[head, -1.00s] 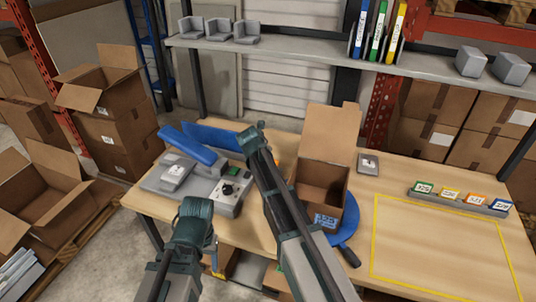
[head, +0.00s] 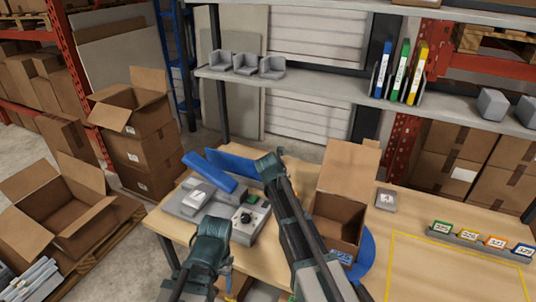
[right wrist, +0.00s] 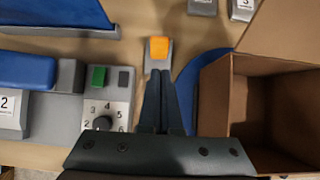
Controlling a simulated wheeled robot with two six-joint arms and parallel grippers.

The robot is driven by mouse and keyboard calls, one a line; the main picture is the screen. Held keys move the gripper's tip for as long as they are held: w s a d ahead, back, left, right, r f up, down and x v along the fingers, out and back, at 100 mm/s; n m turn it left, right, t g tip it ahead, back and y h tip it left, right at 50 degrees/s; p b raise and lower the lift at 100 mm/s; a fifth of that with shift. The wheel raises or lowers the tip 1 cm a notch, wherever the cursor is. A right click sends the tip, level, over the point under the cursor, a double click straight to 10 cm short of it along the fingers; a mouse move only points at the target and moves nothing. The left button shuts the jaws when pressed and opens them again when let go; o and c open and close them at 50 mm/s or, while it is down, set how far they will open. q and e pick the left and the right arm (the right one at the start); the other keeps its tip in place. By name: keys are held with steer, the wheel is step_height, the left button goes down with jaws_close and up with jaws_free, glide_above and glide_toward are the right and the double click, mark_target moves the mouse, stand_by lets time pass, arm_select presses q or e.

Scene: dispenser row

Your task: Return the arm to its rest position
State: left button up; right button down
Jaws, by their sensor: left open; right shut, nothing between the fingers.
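My left arm rises from the bottom in the head view and bends in front of the table's left front. My left gripper (head: 227,272) is low beside it and mostly hidden by the arm; its fingertips are hard to make out. My right arm reaches over the table between the grey dial unit (head: 240,218) and the open cardboard box (head: 338,222). Its gripper is hidden behind the arm there. In the right wrist view my right gripper (right wrist: 163,78) is shut and empty, its tips close to a small orange-topped grey piece (right wrist: 158,50) in the picture.
A blue round plate (head: 366,248) lies by the box. A row of numbered tags (head: 480,240) stands behind the yellow-taped area (head: 392,262) at right, which is clear. A shelf (head: 340,85) with binders (head: 402,72) crosses above. Open cartons (head: 65,205) stand left.

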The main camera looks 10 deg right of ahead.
steer(key=s+a+f+m+g+y, duration=0.1)
steer(key=s+a+m, duration=0.3)
steer(key=s+m, duration=0.4)
steer(key=s+a+f+m+g+y+b, duration=0.1)
steer(key=s+a+f+m+g, duration=0.2)
steer(key=s+m, duration=0.6)
steer(key=s+a+f+m+g, duration=0.2)
steer(key=s+a+m, duration=0.4)
steer(key=s, duration=0.9)
steer(key=shift+s+a+m+y+b, duration=0.2)
steer(key=shift+s+m+y+b, duration=0.2)
steer(key=shift+m, duration=0.8)
